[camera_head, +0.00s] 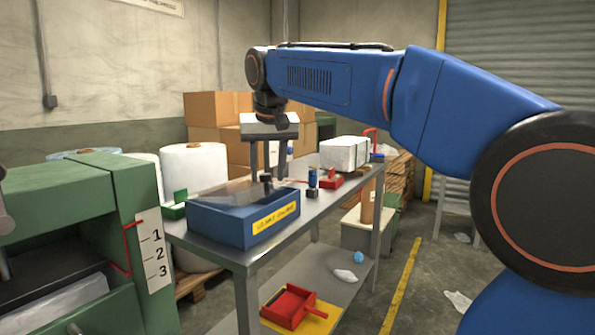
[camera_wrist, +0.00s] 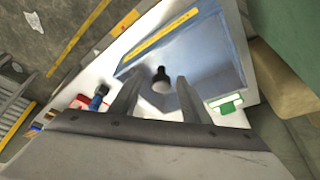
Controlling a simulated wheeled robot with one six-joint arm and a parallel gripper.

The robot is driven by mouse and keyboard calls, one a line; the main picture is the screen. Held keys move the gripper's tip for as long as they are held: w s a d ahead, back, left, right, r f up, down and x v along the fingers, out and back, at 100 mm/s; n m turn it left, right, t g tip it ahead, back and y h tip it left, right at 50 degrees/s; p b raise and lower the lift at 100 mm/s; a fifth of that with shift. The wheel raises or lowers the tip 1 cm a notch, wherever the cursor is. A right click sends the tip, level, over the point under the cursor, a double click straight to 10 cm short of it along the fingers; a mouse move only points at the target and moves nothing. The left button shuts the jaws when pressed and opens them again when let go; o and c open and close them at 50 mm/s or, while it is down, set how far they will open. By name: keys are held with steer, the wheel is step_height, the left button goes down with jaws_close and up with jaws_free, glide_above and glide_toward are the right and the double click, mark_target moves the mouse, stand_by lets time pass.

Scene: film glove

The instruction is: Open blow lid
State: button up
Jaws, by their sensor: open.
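A blue box (camera_head: 225,228) with a yellow label stands on the metal table. Its clear lid (camera_head: 238,190) lies over the top and carries a black knob (camera_head: 266,178). In the wrist view the knob (camera_wrist: 161,80) shows over the blue box (camera_wrist: 205,50), between my fingers. My gripper (camera_head: 267,172) points down above the lid, and it also shows in the wrist view (camera_wrist: 155,95). Its two fingers are apart and hold nothing. I cannot tell how far above the knob the fingertips are.
A blue bottle (camera_head: 312,180), a red item (camera_head: 331,181) and a white block (camera_head: 345,153) stand right of the box on the table (camera_head: 240,258). A green item (camera_head: 178,203) sits at its left. A green machine (camera_head: 90,200) stands at the left.

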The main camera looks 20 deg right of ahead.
steer(key=d+v, duration=0.1)
steer(key=v, duration=1.4)
steer(key=s+d+f, duration=0.2)
steer(key=s+f, duration=0.5)
steer(key=f, duration=0.4)
steer(key=shift+d+n, duration=0.3)
steer(key=shift+n, duration=0.1)
steer(key=shift+f, duration=0.2)
